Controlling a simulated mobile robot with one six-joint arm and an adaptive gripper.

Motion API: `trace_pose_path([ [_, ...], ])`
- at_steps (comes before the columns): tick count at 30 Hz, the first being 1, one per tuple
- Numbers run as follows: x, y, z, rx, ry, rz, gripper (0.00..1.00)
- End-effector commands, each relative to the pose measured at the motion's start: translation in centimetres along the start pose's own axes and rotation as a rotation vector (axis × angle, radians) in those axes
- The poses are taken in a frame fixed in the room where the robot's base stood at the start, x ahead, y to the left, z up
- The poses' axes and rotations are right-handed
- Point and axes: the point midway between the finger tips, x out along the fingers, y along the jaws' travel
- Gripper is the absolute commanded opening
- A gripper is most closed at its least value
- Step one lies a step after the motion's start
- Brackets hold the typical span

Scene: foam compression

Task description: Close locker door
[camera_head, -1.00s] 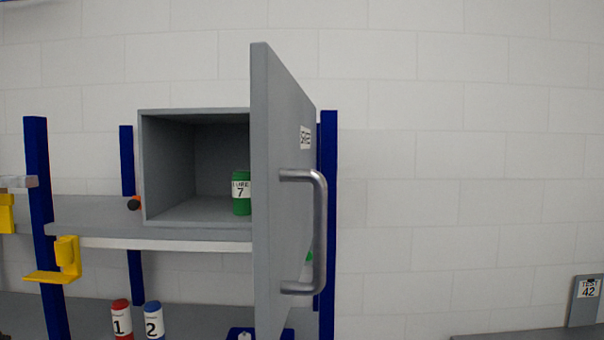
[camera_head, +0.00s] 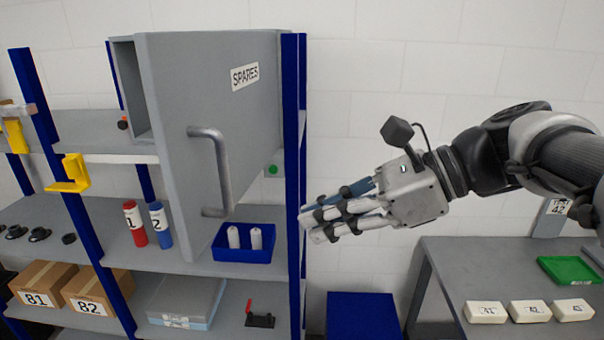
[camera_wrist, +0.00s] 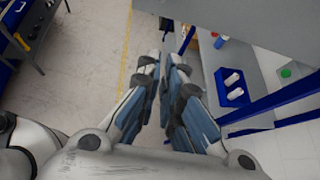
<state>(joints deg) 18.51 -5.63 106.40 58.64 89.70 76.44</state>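The grey locker door (camera_head: 200,110), labelled SPARES, stands open at the shelf unit. It swings out toward me from its right side and hides most of the locker (camera_head: 132,85) behind it. A grey bar handle (camera_head: 222,170) is on the door's outer face. My gripper (camera_head: 306,222) is right of the door and of the blue post, pointing left, apart from both. Its fingers are empty and nearly straight. A narrow gap shows between them in the wrist view (camera_wrist: 164,60).
The blue post (camera_head: 293,170) stands between my gripper and the handle. A blue tray (camera_head: 226,254) with two white cylinders sits on the shelf below. A table (camera_head: 447,262) with a green tray (camera_head: 570,270) and white blocks stands at right.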

Motion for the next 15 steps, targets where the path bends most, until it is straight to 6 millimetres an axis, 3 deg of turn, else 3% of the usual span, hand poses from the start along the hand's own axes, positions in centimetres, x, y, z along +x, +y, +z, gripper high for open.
trace_pose_path([
  [5, 1.3, -0.1, 0.4, 0.023, -0.018, 0.007, 0.00],
  [15, 8.4, 0.0, 0.5, 0.020, -0.015, 0.008, 0.00],
])
